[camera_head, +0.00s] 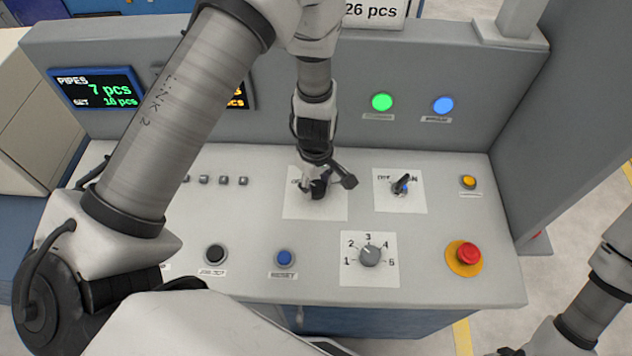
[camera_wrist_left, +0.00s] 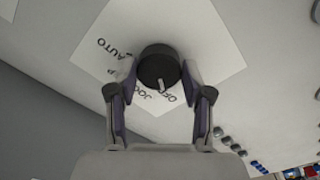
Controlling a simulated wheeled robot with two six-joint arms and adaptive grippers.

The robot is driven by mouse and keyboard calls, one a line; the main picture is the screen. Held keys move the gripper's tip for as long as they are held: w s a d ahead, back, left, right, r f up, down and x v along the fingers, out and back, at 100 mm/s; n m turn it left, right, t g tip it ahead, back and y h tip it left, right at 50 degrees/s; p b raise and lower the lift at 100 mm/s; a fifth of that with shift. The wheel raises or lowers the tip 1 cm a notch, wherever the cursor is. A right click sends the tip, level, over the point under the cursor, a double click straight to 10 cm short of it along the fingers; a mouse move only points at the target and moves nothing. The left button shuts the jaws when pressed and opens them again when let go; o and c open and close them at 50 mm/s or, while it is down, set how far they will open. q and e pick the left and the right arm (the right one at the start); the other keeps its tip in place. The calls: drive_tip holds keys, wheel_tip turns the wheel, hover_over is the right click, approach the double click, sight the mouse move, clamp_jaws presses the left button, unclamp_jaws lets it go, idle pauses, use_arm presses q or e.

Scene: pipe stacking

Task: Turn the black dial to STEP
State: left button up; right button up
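The black dial (camera_wrist_left: 158,66) sits on a white label plate (camera_wrist_left: 205,40) on the panel. Its pale pointer points toward the JOG and OFF words, nearer OFF. AUTO shows at the left of the plate. The word between AUTO and JOG is mostly hidden by a finger; only a P shows. My left gripper (camera_wrist_left: 159,78) is open, with one finger on each side of the dial and very close to it. Contact cannot be told. In the head view my left gripper (camera_head: 327,183) reaches down over the dial (camera_head: 318,189) and partly hides it. My right gripper is outside the view.
Right of the dial is a small switch (camera_head: 400,186) on a white plate. A grey numbered knob (camera_head: 369,256), a blue button (camera_head: 284,258), a black button (camera_head: 214,253) and a red emergency button (camera_head: 467,254) are nearer the front edge. The upright panel rises behind.

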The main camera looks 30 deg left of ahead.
use_arm(q)
drive_tip(key=shift+f, duration=0.1)
drive_tip(key=c, duration=0.3)
drive_tip(key=shift+f+m+b, duration=0.1)
drive_tip(key=shift+m+b, duration=0.2)
drive_tip(key=shift+m, duration=0.1)
drive_tip(key=shift+c, duration=0.2)
drive_tip(key=shift+m+b, duration=0.3)
drive_tip(key=shift+m, duration=0.3)
drive_tip(key=m+b, duration=0.2)
drive_tip(key=m, duration=0.3)
drive_tip(key=shift+f, duration=0.1)
drive_tip(key=m+b, duration=0.2)
drive_tip(key=m, duration=0.2)
drive_tip(key=shift+m, duration=0.4)
drive_tip(key=shift+m+b, duration=0.9)
drive_tip(key=shift+m, duration=1.2)
